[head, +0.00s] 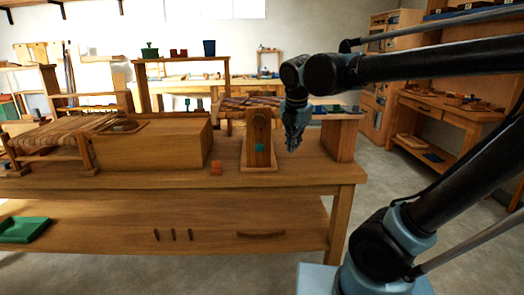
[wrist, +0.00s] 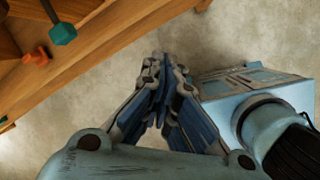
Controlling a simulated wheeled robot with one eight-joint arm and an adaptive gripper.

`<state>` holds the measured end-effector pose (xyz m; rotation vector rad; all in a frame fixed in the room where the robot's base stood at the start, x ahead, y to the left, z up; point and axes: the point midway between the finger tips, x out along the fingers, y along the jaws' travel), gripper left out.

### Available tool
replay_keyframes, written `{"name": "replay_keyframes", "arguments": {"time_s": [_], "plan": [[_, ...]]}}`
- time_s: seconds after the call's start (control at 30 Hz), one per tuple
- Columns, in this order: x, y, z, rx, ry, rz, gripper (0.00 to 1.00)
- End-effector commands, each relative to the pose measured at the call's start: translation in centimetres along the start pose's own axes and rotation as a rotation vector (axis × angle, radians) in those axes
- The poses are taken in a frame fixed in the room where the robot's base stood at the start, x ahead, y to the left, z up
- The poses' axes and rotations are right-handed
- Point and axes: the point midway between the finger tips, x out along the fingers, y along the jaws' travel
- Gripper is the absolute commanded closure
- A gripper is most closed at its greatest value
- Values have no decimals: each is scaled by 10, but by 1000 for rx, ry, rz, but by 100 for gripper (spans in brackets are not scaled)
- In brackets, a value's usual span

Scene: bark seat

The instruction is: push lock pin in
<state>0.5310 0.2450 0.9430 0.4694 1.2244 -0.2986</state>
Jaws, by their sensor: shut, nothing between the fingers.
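A teal knob (head: 259,147), which looks like the head of the lock pin, sits on the front of an upright wooden post (head: 260,125) on the workbench. In the wrist view the teal knob (wrist: 62,33) is at the upper left, with a dark shaft showing between it and the wood. My gripper (head: 293,142) hangs to the right of the post, apart from it, pointing down. In the wrist view my gripper (wrist: 159,62) has its fingers together and empty, over the floor beyond the bench edge. The pin's far end is hidden.
A small orange piece (head: 215,168) stands on the bench left of the post; it also shows in the wrist view (wrist: 37,56). A wooden box (head: 165,140) and a woven seat (head: 60,135) are farther left. The bench front edge (head: 150,182) is bare.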

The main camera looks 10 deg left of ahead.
Motion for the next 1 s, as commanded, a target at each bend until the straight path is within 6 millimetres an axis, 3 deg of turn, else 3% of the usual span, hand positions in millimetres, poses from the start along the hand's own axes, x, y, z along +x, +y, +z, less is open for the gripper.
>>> {"name": "replay_keyframes", "arguments": {"time_s": [0.03, 0.2, 0.33, 0.5, 0.67, 1.0], "plan": [[-7, 16, -9, -111, -2, 11, 100], [-26, 58, -36, -456, -18, 41, 100], [-36, 78, -52, -631, -28, 56, 100], [-41, 89, -62, -735, -37, 64, 100], [-32, 90, -62, -745, -38, 65, 100], [17, 94, -62, -742, -37, 65, 100]]}}
